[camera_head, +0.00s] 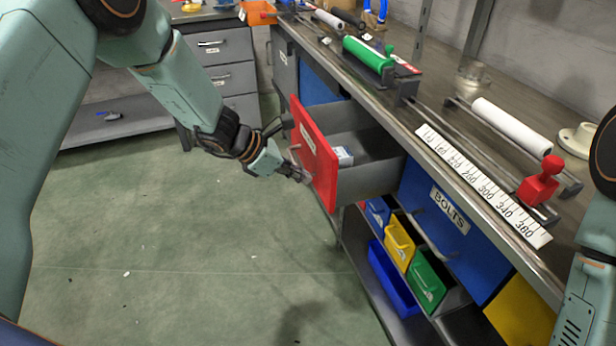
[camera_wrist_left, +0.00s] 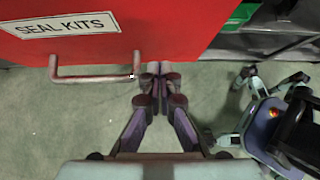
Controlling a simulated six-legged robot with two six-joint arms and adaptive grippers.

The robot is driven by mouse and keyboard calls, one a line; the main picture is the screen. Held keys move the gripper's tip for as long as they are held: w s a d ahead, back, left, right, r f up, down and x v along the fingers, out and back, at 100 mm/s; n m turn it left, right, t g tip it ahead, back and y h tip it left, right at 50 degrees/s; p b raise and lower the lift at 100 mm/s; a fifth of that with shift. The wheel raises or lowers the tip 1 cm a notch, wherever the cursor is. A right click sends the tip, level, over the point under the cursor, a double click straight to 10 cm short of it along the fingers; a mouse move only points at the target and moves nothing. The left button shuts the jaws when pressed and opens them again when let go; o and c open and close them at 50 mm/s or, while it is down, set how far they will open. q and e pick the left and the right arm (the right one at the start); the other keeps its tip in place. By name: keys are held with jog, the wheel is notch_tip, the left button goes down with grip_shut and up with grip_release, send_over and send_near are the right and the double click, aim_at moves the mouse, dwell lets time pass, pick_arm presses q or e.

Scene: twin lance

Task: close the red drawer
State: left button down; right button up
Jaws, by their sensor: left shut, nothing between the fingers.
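The red drawer (camera_head: 316,150) stands pulled out from the workbench, its grey inside showing with a small pale box (camera_head: 343,155) in it. My left gripper (camera_head: 303,177) is shut and empty close to the drawer's front, near its handle (camera_head: 296,150). In the left wrist view the red front (camera_wrist_left: 170,28) bears a label reading "SEAL KITS" (camera_wrist_left: 62,25). There the shut fingertips (camera_wrist_left: 160,68) are beside the right end of the handle (camera_wrist_left: 95,78). I cannot tell whether they touch the front. My right gripper is not in view; only part of that arm shows at the right.
The workbench top (camera_head: 440,105) carries a green cylinder (camera_head: 367,54), a white scale (camera_head: 485,187) and a red clamp (camera_head: 540,180). Below are a blue drawer marked "BOLTS" (camera_head: 430,190) and coloured bins (camera_head: 398,242). The green floor (camera_head: 190,250) at left is clear.

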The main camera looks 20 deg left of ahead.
pick_arm(q)
jog(key=shift+w+d, duration=0.55)
jog(key=shift+d, duration=0.25)
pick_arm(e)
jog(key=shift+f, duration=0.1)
pick_arm(q)
jog(key=shift+w+d, duration=0.1)
jog(key=shift+d, duration=0.1)
